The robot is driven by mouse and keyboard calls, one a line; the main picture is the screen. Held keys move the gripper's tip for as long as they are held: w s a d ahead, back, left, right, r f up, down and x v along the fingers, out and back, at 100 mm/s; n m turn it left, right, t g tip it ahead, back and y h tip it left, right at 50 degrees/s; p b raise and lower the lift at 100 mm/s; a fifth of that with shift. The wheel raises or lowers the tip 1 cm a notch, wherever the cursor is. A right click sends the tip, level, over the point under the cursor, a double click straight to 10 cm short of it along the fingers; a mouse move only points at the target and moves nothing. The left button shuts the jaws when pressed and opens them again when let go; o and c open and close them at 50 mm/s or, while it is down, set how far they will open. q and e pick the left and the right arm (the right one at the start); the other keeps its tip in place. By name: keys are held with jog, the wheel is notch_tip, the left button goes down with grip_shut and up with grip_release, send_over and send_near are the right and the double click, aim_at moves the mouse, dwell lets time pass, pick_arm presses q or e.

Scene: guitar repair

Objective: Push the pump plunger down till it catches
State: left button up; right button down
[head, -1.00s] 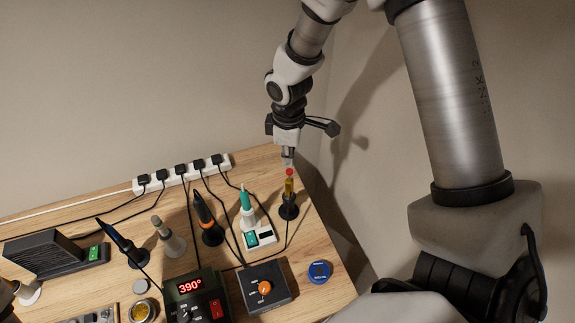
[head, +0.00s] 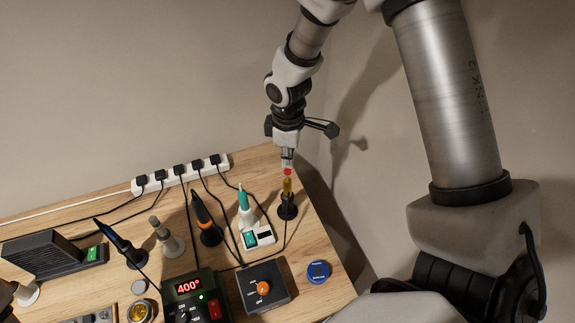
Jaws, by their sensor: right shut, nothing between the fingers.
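The pump (head: 287,186) is a slim yellow-gold tube standing upright in a dark round holder (head: 288,208) near the right edge of the bench. Its red plunger top (head: 287,171) sticks up above the tube. My right gripper (head: 288,160) is shut and empty, pointing down from above. Its fingertips are right over the red top, very near or touching; I cannot tell which. My left gripper is not in view.
A teal-handled tool (head: 246,200) stands just left of the pump. A black box with an orange knob (head: 263,288), a station reading 400° (head: 188,287) and a blue tin (head: 318,271) are nearer. A power strip (head: 180,174) lies behind. Wood right of the pump is bare.

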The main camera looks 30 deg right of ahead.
aim_at(287, 170)
jog(key=shift+w+f, duration=0.1)
dwell(0.4)
jog(key=shift+f+b, duration=0.45)
jog(key=shift+f, duration=0.25)
jog(key=shift+f, duration=0.35)
jog(key=shift+f+b, duration=0.85)
jog(key=shift+f, duration=0.3)
notch_tip(287, 170, up, 8)
jog(key=p, duration=0.8)
jog(key=shift+r, duration=0.15)
